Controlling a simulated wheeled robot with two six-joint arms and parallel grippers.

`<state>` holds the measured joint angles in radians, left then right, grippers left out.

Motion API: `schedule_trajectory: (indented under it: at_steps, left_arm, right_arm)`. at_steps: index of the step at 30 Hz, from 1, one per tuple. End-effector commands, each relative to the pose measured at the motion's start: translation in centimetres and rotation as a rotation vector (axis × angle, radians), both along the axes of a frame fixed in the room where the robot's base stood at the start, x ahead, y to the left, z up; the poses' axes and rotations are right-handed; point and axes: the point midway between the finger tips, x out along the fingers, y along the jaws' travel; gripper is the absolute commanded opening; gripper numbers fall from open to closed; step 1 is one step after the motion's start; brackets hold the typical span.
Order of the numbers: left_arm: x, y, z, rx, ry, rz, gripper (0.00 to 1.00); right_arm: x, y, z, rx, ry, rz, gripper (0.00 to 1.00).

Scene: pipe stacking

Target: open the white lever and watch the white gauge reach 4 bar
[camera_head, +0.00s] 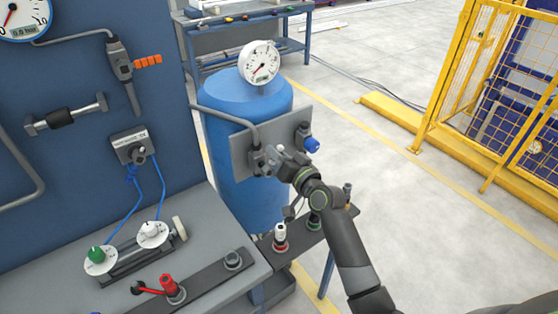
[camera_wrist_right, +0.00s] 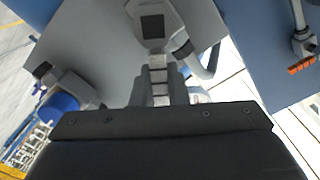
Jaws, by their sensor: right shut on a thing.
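The white gauge (camera_head: 260,62) stands on top of a blue tank (camera_head: 245,95). Its red needle points to the lower left; the numbers are too small to read. A grey plate (camera_head: 240,152) on the tank carries a valve (camera_head: 256,160) with the pale lever. My right gripper (camera_head: 273,158) is at this valve and shut on the lever, mostly hiding it in the head view. In the right wrist view the pale, banded lever (camera_wrist_right: 160,85) runs from the valve body (camera_wrist_right: 155,25) down between my fingers (camera_wrist_right: 160,90). My left gripper is not in view.
A blue-handled valve (camera_head: 311,144) sits right of my gripper on the same plate. A bench (camera_head: 215,240) at lower left carries a red lever (camera_head: 165,286) and knobs. A yellow fence (camera_head: 490,90) is at right.

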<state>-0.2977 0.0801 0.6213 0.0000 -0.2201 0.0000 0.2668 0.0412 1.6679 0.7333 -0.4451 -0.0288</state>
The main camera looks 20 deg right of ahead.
Motion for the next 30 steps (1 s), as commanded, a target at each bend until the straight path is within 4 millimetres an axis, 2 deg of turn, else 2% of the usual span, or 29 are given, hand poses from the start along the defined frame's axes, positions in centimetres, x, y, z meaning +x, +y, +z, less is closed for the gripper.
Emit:
schedule_trajectory:
  at_steps: [1, 15, 30]
  left_arm:
    - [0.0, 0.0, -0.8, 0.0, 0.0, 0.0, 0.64]
    - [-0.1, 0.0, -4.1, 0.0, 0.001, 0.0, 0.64]
    - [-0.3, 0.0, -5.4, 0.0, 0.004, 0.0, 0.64]
  right_arm:
    - [-0.1, 0.1, -0.3, -0.044, -0.016, 0.0, 0.0]
    - [-0.7, 1.9, 0.4, -0.415, -0.148, 0.002, 0.0]
    - [-1.0, 2.7, 0.7, -0.577, -0.205, 0.003, 0.0]
